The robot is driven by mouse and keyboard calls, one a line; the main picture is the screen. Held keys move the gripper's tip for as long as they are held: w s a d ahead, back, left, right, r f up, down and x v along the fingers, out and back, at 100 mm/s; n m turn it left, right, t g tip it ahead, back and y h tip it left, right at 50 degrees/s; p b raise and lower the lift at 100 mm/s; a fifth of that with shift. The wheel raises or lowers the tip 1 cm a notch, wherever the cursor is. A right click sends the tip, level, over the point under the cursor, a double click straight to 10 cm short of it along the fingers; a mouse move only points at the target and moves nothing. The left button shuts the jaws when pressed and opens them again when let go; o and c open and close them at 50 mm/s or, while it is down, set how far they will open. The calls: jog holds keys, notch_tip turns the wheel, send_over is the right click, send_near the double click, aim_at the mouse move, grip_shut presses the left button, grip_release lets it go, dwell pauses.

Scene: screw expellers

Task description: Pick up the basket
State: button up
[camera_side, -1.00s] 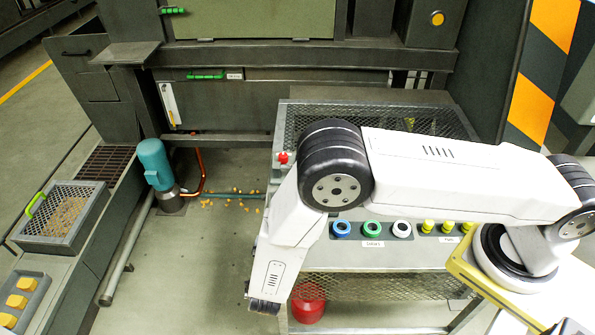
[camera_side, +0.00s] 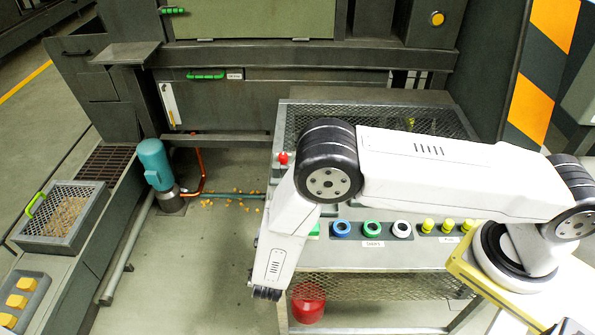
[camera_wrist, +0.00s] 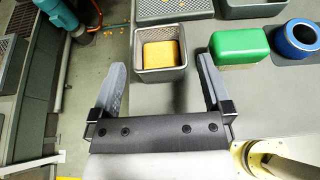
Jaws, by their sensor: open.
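In the side view, a mesh-sided metal basket (camera_side: 66,215) with a green handle (camera_side: 36,204) holds yellow-brown pieces and sits on the ledge at far left. In the wrist view, a small grey basket-like bin (camera_wrist: 160,72) with a yellow block (camera_wrist: 161,54) inside lies just ahead of my gripper (camera_wrist: 160,64). I cannot tell which one the task means. My gripper is open and empty, its fingers apart on either side of the small bin's near end. In the side view only the dark end of my gripper (camera_side: 267,293) shows, well right of the green-handled basket.
A teal motor (camera_side: 155,165) with a pipe stands on the floor between the ledge and my arm. The mesh-sided bench (camera_side: 375,262) carries coloured rings and yellow knobs. A green block (camera_wrist: 239,47) and a blue ring (camera_wrist: 298,38) lie right of the small bin.

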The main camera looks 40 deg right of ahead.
jog(key=shift+x, duration=2)
jog(key=shift+c, duration=0.2)
jog(key=c, duration=1.2)
jog(key=shift+r, duration=0.1)
jog(key=shift+r, duration=1.1)
jog(key=s+d+r, duration=0.1)
jog(key=s+r, duration=0.2)
jog(key=s, duration=0.1)
jog(key=s+d+r, duration=0.1)
jog(key=s+r, duration=0.3)
jog(key=s, duration=0.1)
jog(key=s+d+r, duration=0.1)
jog(key=s+r, duration=0.2)
jog(key=s, duration=0.1)
jog(key=shift+s+d+r, duration=0.15)
jog(key=shift+s+r, duration=0.1)
jog(key=shift+s, duration=0.1)
